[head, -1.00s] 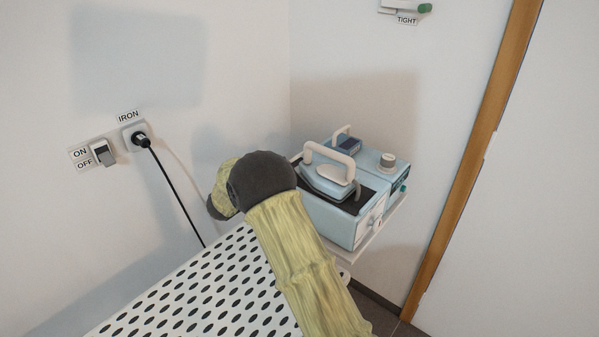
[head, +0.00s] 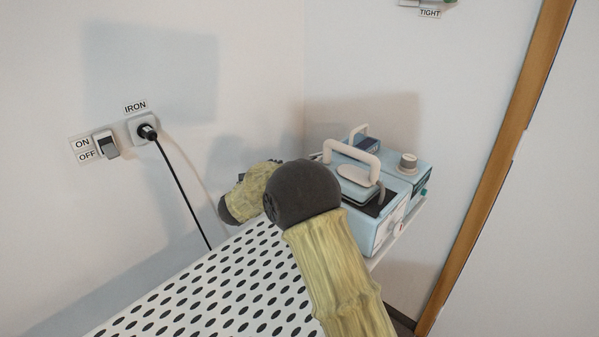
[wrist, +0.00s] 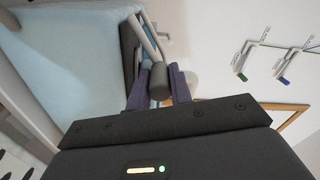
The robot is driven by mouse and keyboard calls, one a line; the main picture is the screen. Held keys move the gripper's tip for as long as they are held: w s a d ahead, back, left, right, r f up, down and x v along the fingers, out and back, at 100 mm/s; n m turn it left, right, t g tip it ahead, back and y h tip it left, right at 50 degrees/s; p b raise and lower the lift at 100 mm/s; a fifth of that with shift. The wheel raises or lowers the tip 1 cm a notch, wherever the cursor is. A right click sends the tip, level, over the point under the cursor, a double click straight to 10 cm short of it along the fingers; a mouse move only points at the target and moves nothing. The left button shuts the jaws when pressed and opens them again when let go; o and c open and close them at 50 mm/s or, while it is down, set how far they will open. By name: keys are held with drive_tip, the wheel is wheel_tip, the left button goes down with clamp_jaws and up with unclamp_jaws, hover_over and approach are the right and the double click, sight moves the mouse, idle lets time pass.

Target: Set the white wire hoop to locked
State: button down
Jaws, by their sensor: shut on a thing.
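In the wrist view my gripper (wrist: 159,85) has its two purple fingers closed around a dark grey grip. A pale wire bar of the white wire hoop (wrist: 149,38) runs up from this grip along the edge of a light-blue body (wrist: 80,50). In the head view the light-blue iron station (head: 372,232) stands beyond the ironing board, with the iron (head: 357,180) and its pale handle on top. My arm hides the gripper there, and the gripped part of the hoop cannot be made out.
The perforated ironing board (head: 215,290) lies in front. An ON/OFF switch (head: 107,143) and a plugged socket (head: 146,130) are on the left wall. A knob (head: 408,162) tops the station. Two levers with green (wrist: 242,75) and blue (wrist: 283,80) ends show beyond.

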drive_tip(key=shift+s+d+f, duration=0.1)
drive_tip(key=shift+f, duration=0.45)
drive_tip(key=c, duration=1.5)
unclamp_jaws()
drive_tip(key=shift+o, duration=1.2)
drive_tip(key=shift+r, duration=0.1)
drive_tip(key=shift+s, duration=0.1)
drive_tip(key=v, duration=1.7)
drive_tip(key=shift+r, duration=0.25)
drive_tip(key=shift+s, duration=0.1)
